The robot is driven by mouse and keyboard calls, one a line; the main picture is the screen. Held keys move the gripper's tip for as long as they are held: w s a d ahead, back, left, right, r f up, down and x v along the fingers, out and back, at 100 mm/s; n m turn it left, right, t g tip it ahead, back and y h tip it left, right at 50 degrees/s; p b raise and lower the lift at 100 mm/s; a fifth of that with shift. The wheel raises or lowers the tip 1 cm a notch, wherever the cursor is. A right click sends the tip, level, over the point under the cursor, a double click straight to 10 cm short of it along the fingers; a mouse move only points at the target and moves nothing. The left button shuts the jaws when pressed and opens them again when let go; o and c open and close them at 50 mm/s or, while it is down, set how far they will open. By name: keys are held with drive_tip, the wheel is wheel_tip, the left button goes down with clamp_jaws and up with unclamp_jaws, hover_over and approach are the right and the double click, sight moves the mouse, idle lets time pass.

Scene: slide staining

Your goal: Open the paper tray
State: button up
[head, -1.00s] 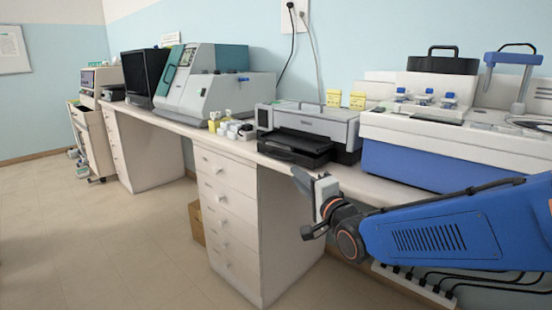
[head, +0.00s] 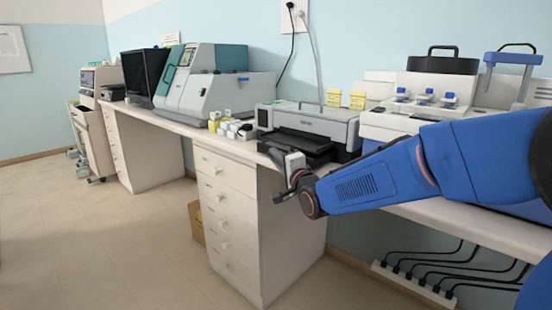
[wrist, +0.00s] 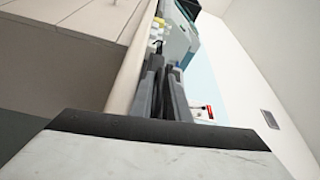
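The paper tray (head: 312,143) is a black slab at the low front of a grey and black printer (head: 318,122) on the bench, in the head view. It juts a little past the printer's front, and its right front part is partly hidden by my gripper and arm. My gripper (head: 281,186) is in front of and below the tray, near the bench's front edge. I cannot tell whether it touches the tray. I see nothing held.
Small white and yellow containers (head: 232,129) stand left of the printer. A large grey and teal machine (head: 205,82) is farther left. A blue and white device stands at right, partly behind my arm. White drawers (head: 232,205) are below the bench; the floor in front is clear.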

drive_tip(key=shift+w+a, duration=0.1)
drive_tip(key=shift+w, duration=0.1)
clamp_jaws()
idle(1.4)
